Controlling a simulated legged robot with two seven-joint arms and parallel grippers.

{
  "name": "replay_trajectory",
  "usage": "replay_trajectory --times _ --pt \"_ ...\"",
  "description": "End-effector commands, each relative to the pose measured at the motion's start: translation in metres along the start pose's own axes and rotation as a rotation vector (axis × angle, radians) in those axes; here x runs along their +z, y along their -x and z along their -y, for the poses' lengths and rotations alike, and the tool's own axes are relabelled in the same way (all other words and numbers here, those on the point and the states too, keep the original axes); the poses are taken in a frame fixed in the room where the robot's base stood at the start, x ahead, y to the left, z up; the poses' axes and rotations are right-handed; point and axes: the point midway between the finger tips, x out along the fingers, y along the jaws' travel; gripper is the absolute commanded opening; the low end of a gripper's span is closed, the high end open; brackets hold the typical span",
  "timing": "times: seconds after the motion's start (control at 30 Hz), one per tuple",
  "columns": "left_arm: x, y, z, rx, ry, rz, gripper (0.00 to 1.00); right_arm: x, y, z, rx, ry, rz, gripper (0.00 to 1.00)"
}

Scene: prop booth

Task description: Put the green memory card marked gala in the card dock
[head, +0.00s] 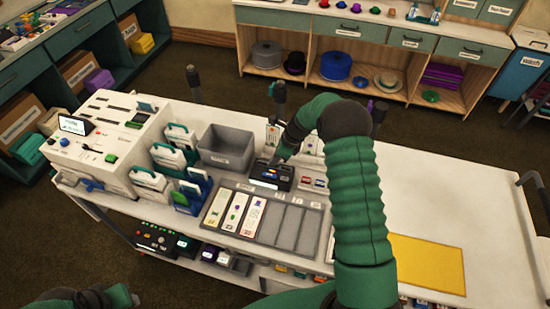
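A small black device with a lit front (271,176), which looks like the card dock, sits on the white cart behind the grey slotted tray. My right arm reaches over the cart, and its gripper (281,157) points down at the back of this device. Its fingers are mostly hidden by the wrist, so I cannot tell whether it holds anything. I cannot pick out a green card marked gala. A small green piece (111,158) lies on the white console, too small to read. My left gripper (90,299) is only partly in view at the bottom left edge.
The grey slotted tray (278,192) holds several printed strips on its left. A grey bin (227,147), white-and-green cases (168,158) and a white console (92,142) stand to the left. A yellow mat (428,264) lies at right; the cart top beyond it is clear.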

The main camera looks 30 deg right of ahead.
Motion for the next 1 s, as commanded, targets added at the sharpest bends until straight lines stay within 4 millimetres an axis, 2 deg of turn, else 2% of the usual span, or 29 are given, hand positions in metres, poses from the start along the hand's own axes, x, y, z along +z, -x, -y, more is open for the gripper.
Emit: replay_trajectory --times 0.37,0.4,0.57,0.87,1.0 --pt "0.0 -0.001 0.0 0.0 0.0 0.0 0.36 -0.001 -0.002 0.0 0.0 0.0 0.001 0.0" --pt "0.0 -0.001 0.0 0.0 0.0 0.0 0.36 -0.001 -0.002 0.0 0.0 0.0 0.0 0.1" --pt "0.0 -0.001 0.0 0.0 0.0 0.0 0.36 -0.001 -0.002 0.0 0.0 0.0 0.0 0.3" --pt "0.0 -0.001 0.0 0.0 0.0 0.0 0.36 -0.001 -0.001 0.0 -0.001 0.0 0.0 0.3" --pt "0.001 -0.004 0.0 0.0 0.0 0.0 0.36 -0.001 0.015 0.002 -0.004 0.001 0.001 0.3"
